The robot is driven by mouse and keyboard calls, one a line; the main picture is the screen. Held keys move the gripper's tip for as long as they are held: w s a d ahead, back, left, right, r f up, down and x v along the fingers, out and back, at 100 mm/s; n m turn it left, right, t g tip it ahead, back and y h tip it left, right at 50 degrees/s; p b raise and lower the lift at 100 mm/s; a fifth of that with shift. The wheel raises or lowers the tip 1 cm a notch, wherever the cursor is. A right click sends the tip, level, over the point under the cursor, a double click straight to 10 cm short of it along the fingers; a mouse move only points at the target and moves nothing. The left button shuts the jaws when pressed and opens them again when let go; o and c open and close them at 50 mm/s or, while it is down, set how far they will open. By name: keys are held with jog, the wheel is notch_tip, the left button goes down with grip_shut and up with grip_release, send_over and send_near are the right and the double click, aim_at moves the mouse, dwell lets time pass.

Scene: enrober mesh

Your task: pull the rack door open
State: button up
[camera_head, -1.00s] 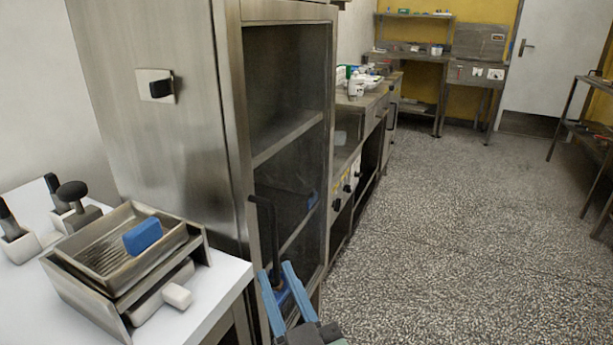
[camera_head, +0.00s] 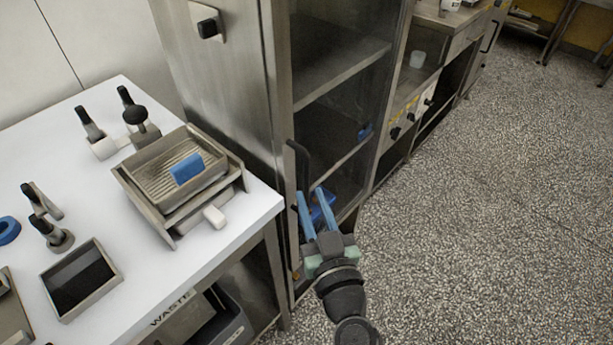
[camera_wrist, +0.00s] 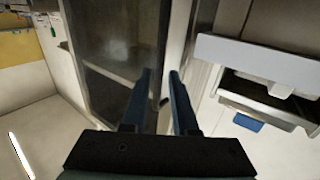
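The rack is a tall steel cabinet with a dark see-through door (camera_head: 335,100), which looks shut, with shelves visible through it. A dark upright bar handle (camera_head: 299,165) is at the door's left edge. My gripper (camera_head: 311,192) is open, its two blue fingers apart, near the handle's lower part. In the wrist view the fingers (camera_wrist: 160,72) point at the cabinet front, and a small dark piece (camera_wrist: 164,103) shows between them. It may be the handle; I cannot tell whether the fingers touch it.
A white table (camera_head: 155,262) on the left holds a steel tray (camera_head: 150,180) with a blue block (camera_head: 187,168), and several black-handled tools. A steel counter (camera_head: 440,25) continues beyond the rack. The speckled floor (camera_head: 480,200) to the right is clear.

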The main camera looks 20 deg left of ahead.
aim_at(307, 186)
jog(key=shift+x, duration=2.25)
jog(key=shift+c, duration=0.2)
grip_shut()
